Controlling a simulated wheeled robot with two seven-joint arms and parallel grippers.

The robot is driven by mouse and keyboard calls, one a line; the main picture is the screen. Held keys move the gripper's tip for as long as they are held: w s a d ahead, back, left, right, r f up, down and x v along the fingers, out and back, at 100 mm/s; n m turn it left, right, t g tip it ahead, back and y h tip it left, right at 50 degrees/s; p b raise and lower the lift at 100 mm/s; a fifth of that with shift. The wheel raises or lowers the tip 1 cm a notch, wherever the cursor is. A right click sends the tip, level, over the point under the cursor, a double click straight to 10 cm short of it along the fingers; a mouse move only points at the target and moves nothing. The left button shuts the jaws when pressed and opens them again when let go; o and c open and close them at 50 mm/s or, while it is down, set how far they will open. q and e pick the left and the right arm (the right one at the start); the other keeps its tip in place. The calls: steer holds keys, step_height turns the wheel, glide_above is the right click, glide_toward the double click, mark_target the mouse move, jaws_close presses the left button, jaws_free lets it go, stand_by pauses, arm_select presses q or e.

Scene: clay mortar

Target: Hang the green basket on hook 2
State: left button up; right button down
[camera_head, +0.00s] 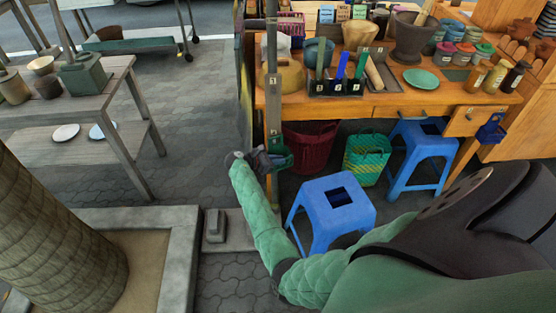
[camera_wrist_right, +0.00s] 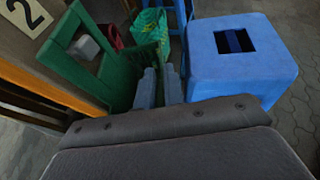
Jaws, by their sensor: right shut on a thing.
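The green basket (camera_wrist_right: 95,68) is in the left half of the wrist view, tilted, with a pale grey piece showing inside its frame. My right gripper (camera_wrist_right: 160,85) has its two grey fingers beside the basket's near edge and is shut on it; the exact contact is partly hidden. In the head view the right gripper (camera_head: 262,160) and the small green basket (camera_head: 280,157) are at the lower part of the upright post (camera_head: 272,110). A white plate marked 2 (camera_wrist_right: 25,14) shows at the wrist view's upper left. Hook 2 itself is not clear. My left gripper is out of view.
A blue stool (camera_head: 330,205) stands right of the gripper, also in the wrist view (camera_wrist_right: 240,55). A green woven basket (camera_head: 367,158) and a dark red basket (camera_head: 310,147) sit under the wooden table (camera_head: 430,98). Another blue stool (camera_head: 418,155) stands farther right.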

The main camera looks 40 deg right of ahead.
steer(key=shift+w+d+r, duration=0.15)
steer(key=shift+w+r, duration=0.25)
steer(key=shift+w, duration=0.05)
steer(key=c, duration=1.6)
jaws_free()
steer(key=shift+w+f, duration=0.1)
steer(key=shift+o, duration=1)
steer(key=shift+f, duration=0.35)
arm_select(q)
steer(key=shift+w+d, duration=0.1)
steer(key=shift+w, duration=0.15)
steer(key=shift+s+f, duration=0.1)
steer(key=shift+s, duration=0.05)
arm_select(e)
steer(key=shift+s+r, duration=0.1)
steer(key=shift+s, duration=0.1)
